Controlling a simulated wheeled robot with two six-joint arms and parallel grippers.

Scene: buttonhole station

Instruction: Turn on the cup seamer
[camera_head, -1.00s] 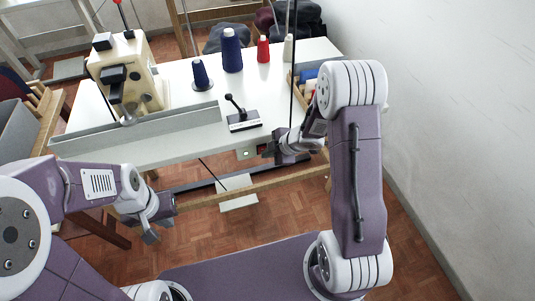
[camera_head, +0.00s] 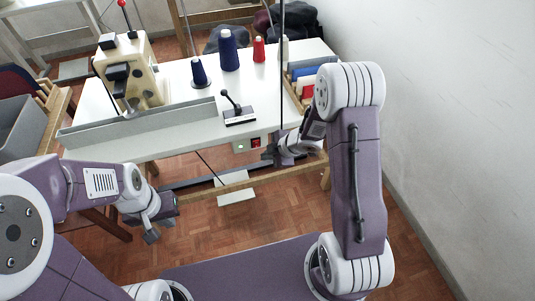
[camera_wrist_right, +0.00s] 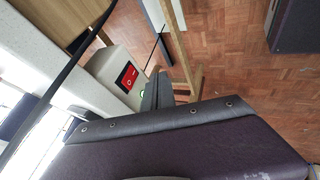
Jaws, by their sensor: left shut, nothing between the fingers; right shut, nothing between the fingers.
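The cup seamer is probably the cream machine (camera_head: 132,78) at the left of the white table. A pale switch box (camera_head: 240,146) hangs under the table's front edge, with a lit green lamp and a red switch (camera_head: 256,142). In the right wrist view the red rocker switch (camera_wrist_right: 128,76) sits on the box face, beside the green lamp (camera_wrist_right: 142,93). My right gripper (camera_head: 268,155) is shut and empty, just right of and below the switch; I cannot tell whether it touches the box. My left gripper (camera_head: 151,234) is shut and empty, low in front of the table.
A black lever on a small base (camera_head: 238,112) stands near the table's front edge. Blue and red thread cones (camera_head: 229,50) stand behind it. A wooden tray of spools (camera_head: 294,88) is at the right. A dark upright rod passes near my right gripper. A white wall bounds the right.

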